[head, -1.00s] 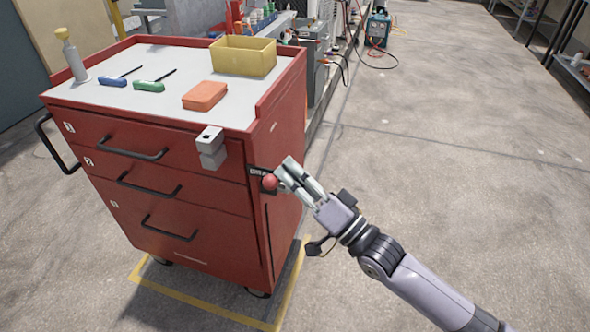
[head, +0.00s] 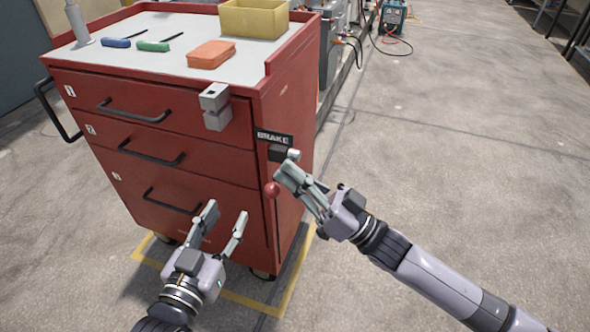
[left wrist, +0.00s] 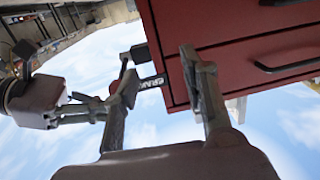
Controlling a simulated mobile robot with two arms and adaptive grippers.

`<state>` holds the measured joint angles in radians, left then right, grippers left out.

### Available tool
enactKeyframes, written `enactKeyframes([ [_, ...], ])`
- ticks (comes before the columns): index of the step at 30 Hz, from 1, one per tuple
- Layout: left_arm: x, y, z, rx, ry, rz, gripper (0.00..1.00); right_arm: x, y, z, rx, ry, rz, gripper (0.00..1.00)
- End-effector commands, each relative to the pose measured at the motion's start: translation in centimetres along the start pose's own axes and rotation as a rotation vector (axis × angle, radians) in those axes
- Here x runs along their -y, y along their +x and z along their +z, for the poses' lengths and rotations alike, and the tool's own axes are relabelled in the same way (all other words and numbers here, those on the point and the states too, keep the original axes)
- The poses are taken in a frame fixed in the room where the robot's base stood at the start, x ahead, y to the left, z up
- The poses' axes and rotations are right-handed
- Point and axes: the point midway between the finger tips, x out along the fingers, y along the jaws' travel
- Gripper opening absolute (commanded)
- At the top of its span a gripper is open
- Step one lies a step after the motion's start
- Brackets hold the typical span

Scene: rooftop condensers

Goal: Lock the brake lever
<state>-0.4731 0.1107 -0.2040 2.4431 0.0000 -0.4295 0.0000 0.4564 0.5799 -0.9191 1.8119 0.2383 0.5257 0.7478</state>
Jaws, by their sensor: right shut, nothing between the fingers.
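The brake lever's red ball knob (head: 272,190) is on the right side of the red tool cart (head: 180,195), below the black BRAKE label (head: 274,139). A dark bracket (head: 278,153) sits just under the label. My right gripper (head: 288,167) is shut and empty. Its fingertips are just above and right of the knob and overlap the bracket; contact cannot be told. My left gripper (head: 228,213) is open and empty in front of the lower drawers, left of the knob.
The cart top holds a yellow bin (head: 254,20), an orange block (head: 211,54), a blue tool (head: 116,43) and a green tool (head: 153,46). A grey block (head: 215,107) juts from the cart's front corner. Open concrete floor (head: 450,150) lies to the right.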

Motion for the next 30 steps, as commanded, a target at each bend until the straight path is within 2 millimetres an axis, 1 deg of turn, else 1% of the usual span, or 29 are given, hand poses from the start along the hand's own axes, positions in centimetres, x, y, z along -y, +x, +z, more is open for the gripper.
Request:
enactKeyframes([
  [1, -0.2, 0.1, -0.9, -0.063, -0.001, 0.004, 0.4, 0.0, -0.3, 0.5, 0.001, -0.021, -0.011, 0.0],
  [6, -0.6, -0.1, -4.1, -0.235, -0.005, 0.013, 0.4, 0.2, -0.6, 1.1, 0.001, -0.079, -0.046, 0.0],
  [9, -0.7, -0.3, -5.4, -0.308, -0.007, 0.017, 0.4, 0.2, -0.8, 1.3, 0.001, -0.104, -0.06, 0.0],
  [12, -0.8, -0.6, -6.4, -0.359, -0.009, 0.02, 0.4, 0.3, -0.8, 1.4, 0.001, -0.12, -0.069, 0.0],
  [18, -1.0, -0.9, -7.3, -0.409, -0.01, 0.022, 0.4, 0.3, -0.9, 1.6, 0.001, -0.136, -0.08, 0.0],
  [30, -1.0, -0.9, -7.4, -0.413, -0.01, 0.022, 0.4, 0.3, -0.9, 1.6, 0.002, -0.137, -0.08, 0.0],
])
